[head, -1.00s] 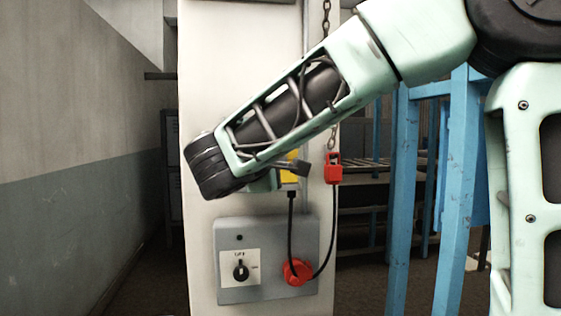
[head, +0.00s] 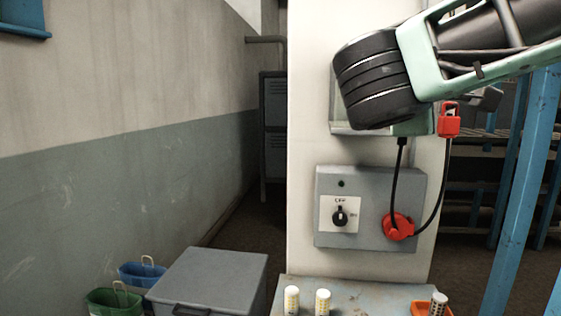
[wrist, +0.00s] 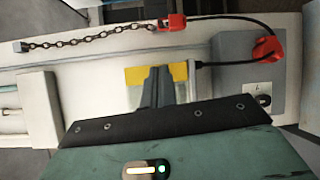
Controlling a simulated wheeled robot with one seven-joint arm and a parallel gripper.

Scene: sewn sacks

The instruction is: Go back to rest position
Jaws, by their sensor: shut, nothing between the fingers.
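My gripper (wrist: 158,85) shows in the wrist view as two dark grey fingers shut together, with nothing between them. They are in front of a yellow strip (wrist: 132,76) on the pale pillar. Most of the gripper is hidden behind the arm there. I cannot tell the gap between fingers and pillar.
A grey switch box (head: 369,250) with a red plug (head: 398,226) and black cable is on the pillar. Below are a ledge (head: 350,292) with white-and-yellow containers (head: 323,302), a grey lidded box (head: 214,272) and bins (head: 113,300). Blue posts (head: 523,170) stand right.

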